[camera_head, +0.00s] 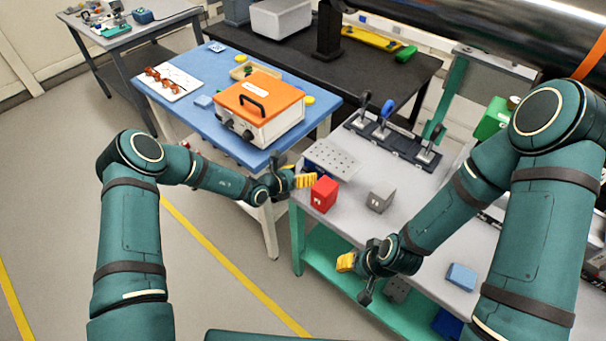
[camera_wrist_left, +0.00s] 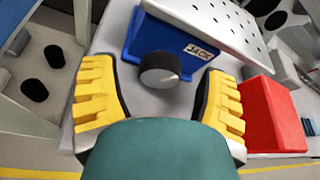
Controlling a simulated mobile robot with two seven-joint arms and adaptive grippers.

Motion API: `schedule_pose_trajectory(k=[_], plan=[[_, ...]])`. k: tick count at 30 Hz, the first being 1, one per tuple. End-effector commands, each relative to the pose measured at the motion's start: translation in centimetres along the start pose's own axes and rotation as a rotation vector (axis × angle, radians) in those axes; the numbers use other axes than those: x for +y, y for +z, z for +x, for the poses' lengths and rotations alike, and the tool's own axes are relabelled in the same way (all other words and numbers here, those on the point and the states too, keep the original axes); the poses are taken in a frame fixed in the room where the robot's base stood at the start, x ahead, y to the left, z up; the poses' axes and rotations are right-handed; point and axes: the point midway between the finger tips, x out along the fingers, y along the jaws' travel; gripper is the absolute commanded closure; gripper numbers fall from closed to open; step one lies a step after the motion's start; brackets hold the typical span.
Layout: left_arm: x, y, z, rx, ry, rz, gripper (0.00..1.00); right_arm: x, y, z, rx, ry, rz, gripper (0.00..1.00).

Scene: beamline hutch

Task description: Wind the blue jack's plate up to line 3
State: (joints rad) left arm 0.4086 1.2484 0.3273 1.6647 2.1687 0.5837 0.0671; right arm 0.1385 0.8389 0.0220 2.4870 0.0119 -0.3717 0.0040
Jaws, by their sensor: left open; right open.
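The blue jack (camera_wrist_left: 143,37) stands on the bench with a JACK label and a dark round knob (camera_wrist_left: 159,72) facing my left wrist camera. Its silver perforated plate (camera_head: 331,157) lies on top and also shows in the left wrist view (camera_wrist_left: 215,22). My left gripper (camera_head: 302,179) is at the bench's left edge, in front of the jack. In the left wrist view its open yellow fingers lie on either side of the knob, not visibly touching it. My right gripper (camera_head: 348,265) is open, in front of the bench. I cannot make out line 3.
A red block (camera_head: 323,195) stands close to my left gripper, on its right in the left wrist view. A grey block (camera_head: 381,197) stands further right. A blue table (camera_head: 190,67) with an orange-lidded box (camera_head: 262,105) is behind left.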

Motion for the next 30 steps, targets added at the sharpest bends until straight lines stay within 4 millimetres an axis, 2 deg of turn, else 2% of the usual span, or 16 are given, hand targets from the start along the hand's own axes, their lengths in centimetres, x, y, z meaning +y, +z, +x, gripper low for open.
schedule_pose_trajectory(k=[10,14,15,16,30], plan=[[-0.05,-0.01,0.34,0.001,-0.001,-0.001,0.26,0.00,0.00,0.02,0.000,0.000,0.000,0.53],[-0.05,-0.01,0.33,0.001,-0.001,0.000,0.71,0.00,0.00,0.02,0.000,0.000,0.000,0.53],[-0.05,-0.01,0.32,0.001,-0.001,0.000,0.85,0.00,0.00,0.02,0.000,0.000,0.000,0.53],[-0.04,-0.01,0.32,0.001,-0.001,0.000,0.95,0.00,0.00,0.02,0.000,0.000,0.000,0.53],[-0.21,0.11,0.32,0.002,0.012,0.033,0.96,-0.22,-0.09,-0.61,0.000,-0.001,0.000,0.53]])
